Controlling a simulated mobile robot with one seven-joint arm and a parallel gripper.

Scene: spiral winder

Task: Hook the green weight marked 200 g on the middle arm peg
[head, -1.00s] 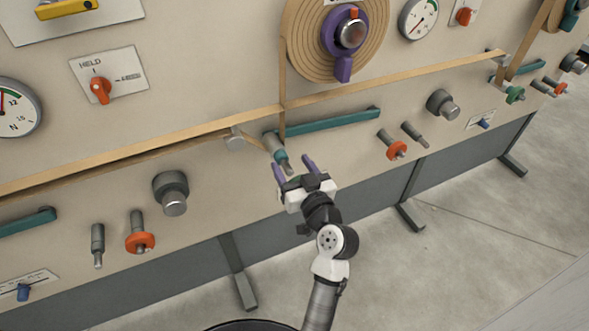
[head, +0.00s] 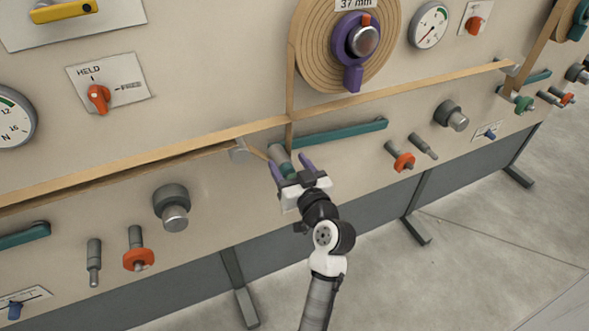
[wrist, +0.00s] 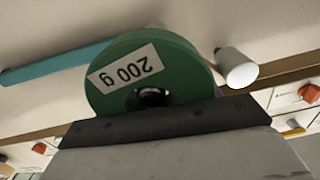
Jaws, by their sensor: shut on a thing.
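The green weight (wrist: 181,75) faces the wrist camera, its white label reading 200 g upside down. My gripper (head: 291,165) is shut on it; the dark gripper edge covers the weight's lower part in the wrist view. In the head view only a little green of the weight (head: 289,173) shows between the purple fingers. The middle teal arm (head: 340,132) slopes on the panel, and the grey peg (head: 278,153) at its left end lies right at my fingertips. The weight's centre hole looks dark; I cannot tell whether the peg is in it.
A pale cylinder (wrist: 238,69) stands close beside the weight. A tan band (head: 200,138) runs across the panel above my gripper. A grey knob (head: 172,207) and orange-collared peg (head: 138,250) are left; another orange-collared peg (head: 403,160) is right. The floor before the panel is clear.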

